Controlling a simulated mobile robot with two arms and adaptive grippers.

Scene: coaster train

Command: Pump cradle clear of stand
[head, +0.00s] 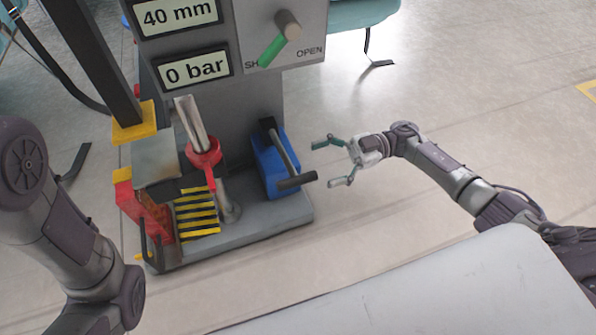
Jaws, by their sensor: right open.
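The blue pump (272,180) sits on the right side of the grey base plate (250,224). Its dark lever slants down to a crosswise grip (296,180) at the front. My right gripper (324,164) is open and empty, just right of that grip and apart from it. A grey block (157,165), perhaps the cradle, sits above a red part (147,205); the contact between them is unclear. The green valve lever (272,50) points toward the partly hidden "SH" label. The displays read 40 mm (178,13) and 0 bar (193,69). My left arm shows at left, its gripper out of frame.
A red collar (204,153) holds a metal cylinder left of the pump. A yellow-black striped plate (198,212) lies below it. A dark post (95,60) with a yellow foot rises at left. Floor right of the stand is clear. A pale surface (430,290) fills the lower right.

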